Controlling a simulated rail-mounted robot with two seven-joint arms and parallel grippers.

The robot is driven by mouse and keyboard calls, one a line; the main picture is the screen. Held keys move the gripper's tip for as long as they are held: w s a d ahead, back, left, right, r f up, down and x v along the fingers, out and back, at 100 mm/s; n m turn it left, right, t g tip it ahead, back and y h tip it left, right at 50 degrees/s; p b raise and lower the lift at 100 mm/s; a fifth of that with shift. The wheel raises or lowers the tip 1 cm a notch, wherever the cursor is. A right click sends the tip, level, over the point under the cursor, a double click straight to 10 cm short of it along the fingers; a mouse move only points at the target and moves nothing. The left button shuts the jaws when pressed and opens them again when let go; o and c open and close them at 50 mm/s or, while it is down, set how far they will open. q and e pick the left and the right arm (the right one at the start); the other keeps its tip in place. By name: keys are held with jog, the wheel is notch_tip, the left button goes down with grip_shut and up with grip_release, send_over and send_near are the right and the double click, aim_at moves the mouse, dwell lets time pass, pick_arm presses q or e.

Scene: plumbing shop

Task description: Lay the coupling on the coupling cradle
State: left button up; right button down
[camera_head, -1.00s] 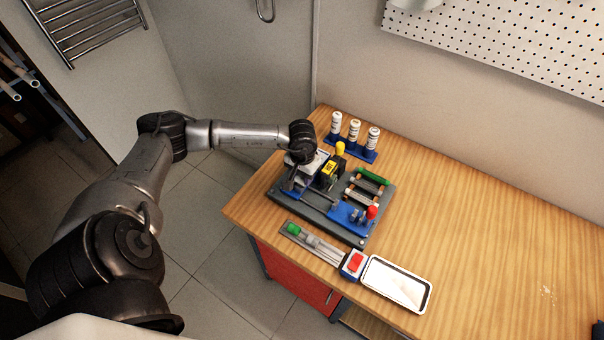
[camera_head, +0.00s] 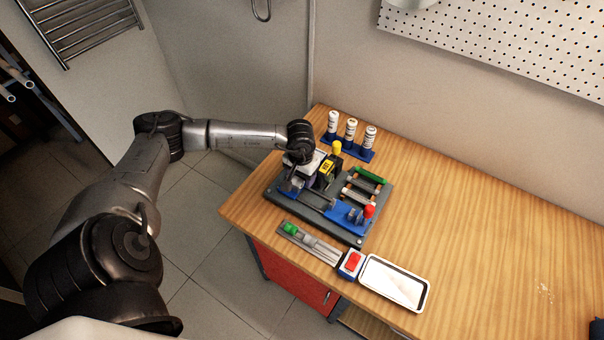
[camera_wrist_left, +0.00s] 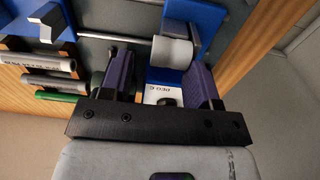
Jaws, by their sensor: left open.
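My left gripper (camera_head: 292,184) is over the left end of the dark fixture board (camera_head: 338,232). In the left wrist view its two purple fingers (camera_wrist_left: 160,66) are apart, with nothing held between them. A short light-grey cylinder (camera_wrist_left: 172,52), which looks like the coupling, lies just beyond the fingertips, against a blue holder (camera_wrist_left: 208,22) and in line with a thin metal rod (camera_wrist_left: 128,38). In the head view the gripper hides this spot. I cannot tell for certain which blue holder is the coupling cradle. My right gripper is not in view.
A yellow-and-black device (camera_head: 327,171) stands close to the gripper. A rack of white bottles (camera_head: 351,130) is behind the board. A narrow grey tray (camera_head: 310,241), a red-topped box (camera_head: 351,262) and a white tray (camera_head: 425,297) lie in front. The table's right side is mostly clear.

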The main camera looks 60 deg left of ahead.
pick_arm(q)
jog(key=shift+s+a+f, duration=0.15)
jog(key=shift+s+f, duration=0.2)
jog(key=shift+f, duration=0.4)
notch_tip(320, 180, up, 15)
jog(key=shift+w+r, duration=0.2)
